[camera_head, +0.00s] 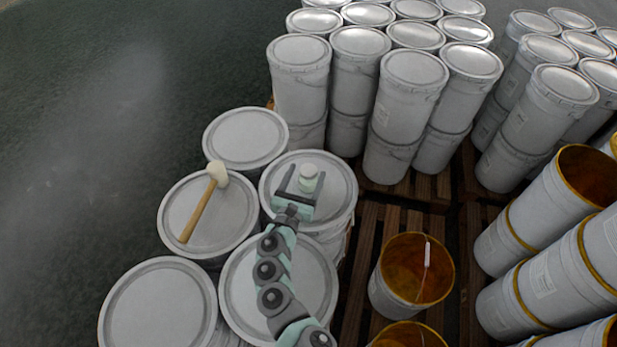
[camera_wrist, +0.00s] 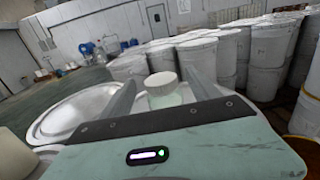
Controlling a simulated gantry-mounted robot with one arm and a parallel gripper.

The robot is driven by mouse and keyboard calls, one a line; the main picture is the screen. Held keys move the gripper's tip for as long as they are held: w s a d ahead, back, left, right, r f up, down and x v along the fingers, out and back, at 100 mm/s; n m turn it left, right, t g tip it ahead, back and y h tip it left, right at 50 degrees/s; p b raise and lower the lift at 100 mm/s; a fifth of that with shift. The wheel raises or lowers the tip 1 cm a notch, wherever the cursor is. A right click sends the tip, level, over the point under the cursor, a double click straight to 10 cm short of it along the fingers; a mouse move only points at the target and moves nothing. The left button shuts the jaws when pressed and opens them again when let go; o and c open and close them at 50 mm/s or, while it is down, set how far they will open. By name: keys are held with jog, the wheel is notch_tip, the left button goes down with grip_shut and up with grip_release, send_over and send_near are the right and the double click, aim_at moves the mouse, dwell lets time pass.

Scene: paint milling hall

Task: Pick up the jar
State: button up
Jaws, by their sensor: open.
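The jar (camera_head: 309,177) has a white lid and a pale green body. It stands upright on the lid of a grey drum (camera_head: 342,205). In the wrist view the jar (camera_wrist: 162,90) shows beyond the gripper's plate, between the two fingers, with its lower part hidden by the plate. My gripper (camera_head: 298,172) is open and empty, and its fingers reach toward the jar. In the head view the right finger overlaps the jar's edge, and I cannot tell whether it touches. The fingers also show in the wrist view (camera_wrist: 163,88).
A mallet (camera_head: 204,203) lies on the drum lid to the left. More lidded drums (camera_head: 157,308) surround it. Stacked grey buckets (camera_head: 412,85) stand behind on wooden pallets (camera_head: 391,215). Open orange-lined buckets (camera_head: 379,290) are at the right. Clear floor (camera_head: 90,130) lies at far left.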

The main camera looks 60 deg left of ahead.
aim_at(311, 165)
jog(key=shift+f+b+x, duration=0.2)
jog(key=shift+f+x, duration=0.05)
jog(key=shift+x, duration=0.9)
jog(key=shift+f+b+x, duration=0.15)
jog(key=shift+f+x, duration=0.1)
jog(key=shift+x, duration=0.9)
jog(key=shift+w+a+r, duration=0.1)
jog(key=shift+w+a, duration=0.2)
jog(key=shift+a, duration=0.1)
jog(key=shift+d, duration=0.1)
grip_shut()
notch_tip(311, 165, up, 20)
jog(key=p, duration=0.5)
jog(key=shift+p, duration=0.35)
